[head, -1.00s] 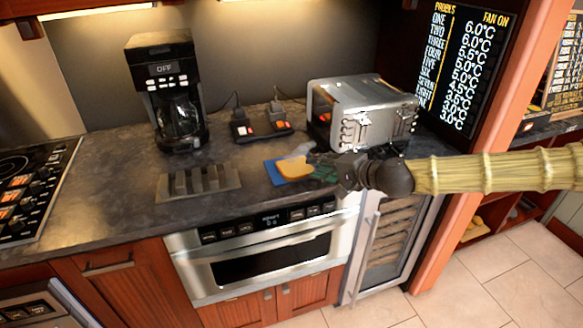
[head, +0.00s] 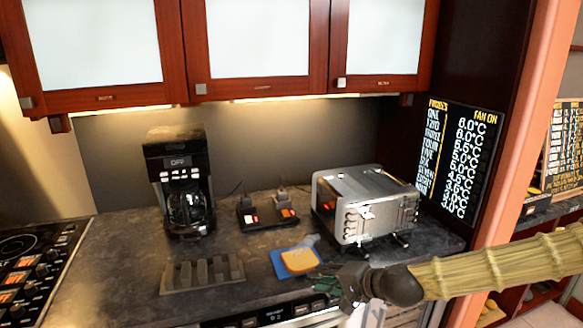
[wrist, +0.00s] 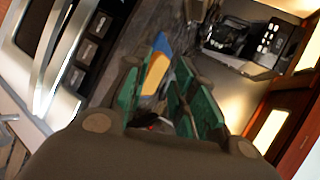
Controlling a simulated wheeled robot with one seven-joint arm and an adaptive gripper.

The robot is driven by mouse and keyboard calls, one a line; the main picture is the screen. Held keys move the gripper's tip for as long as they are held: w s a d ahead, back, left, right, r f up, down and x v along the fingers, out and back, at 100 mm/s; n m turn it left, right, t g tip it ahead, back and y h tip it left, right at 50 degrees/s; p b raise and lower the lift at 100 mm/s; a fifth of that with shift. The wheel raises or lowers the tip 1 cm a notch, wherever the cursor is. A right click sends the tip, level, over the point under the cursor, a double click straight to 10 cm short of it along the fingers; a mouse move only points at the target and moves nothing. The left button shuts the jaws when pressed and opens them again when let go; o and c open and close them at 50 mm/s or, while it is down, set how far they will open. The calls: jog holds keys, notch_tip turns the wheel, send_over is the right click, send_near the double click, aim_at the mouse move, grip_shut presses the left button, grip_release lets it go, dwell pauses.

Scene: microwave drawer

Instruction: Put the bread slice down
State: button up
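The bread slice (head: 300,261) is golden-tan and lies on a blue board (head: 278,264) on the counter. Whether a fingertip touches the bread's edge cannot be told.
A toaster oven (head: 365,205) stands behind and right of the bread. A coffee maker (head: 180,185) stands at the back left. A grey slotted rack (head: 203,275) is left of the board. A small device with red lights (head: 268,212) sits behind. Bare counter (head: 120,255) lies at left.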

jog(key=s+f+n+g+h, duration=0.2)
jog(key=s+f+g, duration=0.1)
jog(key=s+f, duration=0.85)
jog(key=s+f+n+g+h, duration=0.2)
jog(key=s+f, duration=0.7)
jog(key=f, duration=0.6)
jog(key=s+d+f+n+g+h, duration=0.1)
jog(key=s+d+f+n+h, duration=0.1)
jog(key=s+d+f, duration=0.2)
jog(key=s+d+f+n+g+h, duration=0.2)
jog(key=s+d+f+h, duration=0.1)
jog(key=s+d, duration=0.7)
jog(key=s+f, duration=0.1)
jog(key=s, duration=0.3)
jog(key=shift+s+f, duration=0.3)
jog(key=shift+s, duration=0.1)
